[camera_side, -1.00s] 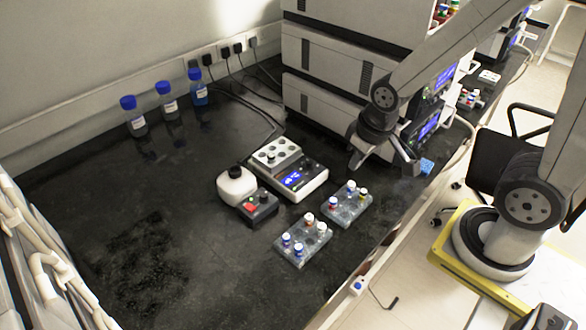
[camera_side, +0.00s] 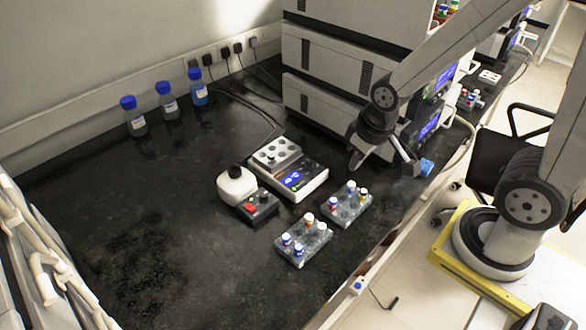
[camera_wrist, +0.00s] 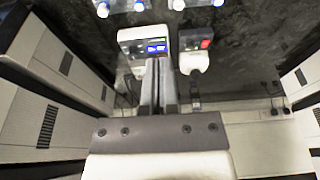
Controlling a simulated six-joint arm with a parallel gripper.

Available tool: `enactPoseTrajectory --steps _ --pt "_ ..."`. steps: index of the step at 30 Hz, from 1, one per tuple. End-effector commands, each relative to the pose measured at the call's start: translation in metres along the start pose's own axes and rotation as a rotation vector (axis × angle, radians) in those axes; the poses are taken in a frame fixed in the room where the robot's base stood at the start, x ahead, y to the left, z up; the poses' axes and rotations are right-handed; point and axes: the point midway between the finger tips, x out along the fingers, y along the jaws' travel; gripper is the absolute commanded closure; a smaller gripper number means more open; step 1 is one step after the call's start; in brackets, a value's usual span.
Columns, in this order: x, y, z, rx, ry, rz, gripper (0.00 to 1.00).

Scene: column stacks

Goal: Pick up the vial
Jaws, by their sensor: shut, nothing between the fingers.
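Several small capped vials stand upright in two grey racks on the dark bench. The near rack (camera_side: 303,258) holds vials with blue caps (camera_side: 286,239) and pale or orange caps (camera_side: 309,219). The other rack (camera_side: 343,216) holds vials with white (camera_side: 351,185), reddish and yellow caps. Which vial is meant cannot be told. My gripper (camera_side: 355,164) is above the bench, beside the instrument stack and apart from both racks. In the wrist view my gripper's fingers (camera_wrist: 158,65) are together and empty. Blue-capped vials (camera_wrist: 103,9) show at that view's top edge.
Blue-capped bottles (camera_side: 167,101) stand by the wall. Tall instruments (camera_side: 325,95) block the back right. The bench's left front is clear.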

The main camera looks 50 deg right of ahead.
Motion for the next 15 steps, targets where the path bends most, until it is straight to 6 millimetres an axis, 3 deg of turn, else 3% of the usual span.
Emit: enactPoseTrajectory --steps 3,4,10,15 --pt "0.0000 0.0000 0.0000 0.000 0.000 0.000 1.00" --pt "0.0000 0.0000 0.0000 0.000 0.000 0.000 0.94" --pt "0.0000 0.0000 0.0000 0.000 0.000 0.000 0.30" --pt "0.0000 0.0000 0.0000 0.000 0.000 0.000 0.28"
